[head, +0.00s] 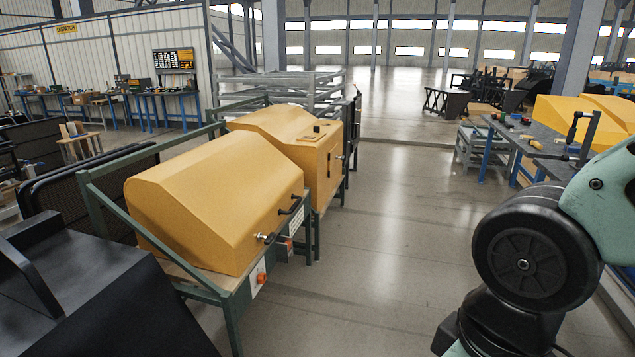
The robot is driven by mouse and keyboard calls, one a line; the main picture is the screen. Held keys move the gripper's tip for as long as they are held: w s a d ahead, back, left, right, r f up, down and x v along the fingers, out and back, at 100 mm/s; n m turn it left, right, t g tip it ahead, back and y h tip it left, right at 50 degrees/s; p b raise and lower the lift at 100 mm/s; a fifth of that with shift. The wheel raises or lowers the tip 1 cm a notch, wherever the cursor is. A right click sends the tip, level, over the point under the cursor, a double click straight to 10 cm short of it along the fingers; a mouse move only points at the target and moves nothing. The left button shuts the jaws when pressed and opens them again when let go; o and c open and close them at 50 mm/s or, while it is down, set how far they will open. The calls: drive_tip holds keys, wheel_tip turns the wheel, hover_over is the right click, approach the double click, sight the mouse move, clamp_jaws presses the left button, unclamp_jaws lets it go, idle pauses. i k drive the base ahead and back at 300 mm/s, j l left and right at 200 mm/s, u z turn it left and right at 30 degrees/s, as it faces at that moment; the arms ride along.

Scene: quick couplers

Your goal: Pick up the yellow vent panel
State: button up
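Large yellow housings stand in the head view, and I cannot tell whether any of them is the vent panel. The nearest yellow housing (215,205) has a sloped top and a dark handle (289,206) on its right side. A second yellow housing (295,147) stands behind it, with a small dark part (316,129) on top. More yellow housings (573,116) show at the right edge, partly hidden behind my arm. No vent slots are clear on any of them. My gripper is out of the picture; only part of my arm shows at the lower right.
A green frame stand (232,322) carries the two left housings. A grey workbench (540,148) with small tools stands at the right. Black panels or bins (95,290) crowd the left front. The concrete floor (405,235) between stand and bench is clear.

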sight(315, 136)
drive_tip(key=i, duration=2.05)
drive_tip(key=i+l, duration=0.1)
drive_tip(key=i, duration=1.95)
drive_tip(key=i+u, duration=0.3)
drive_tip(key=i, duration=0.25)
drive_tip(key=i+l+u, duration=0.3)
drive_tip(key=i, duration=0.25)
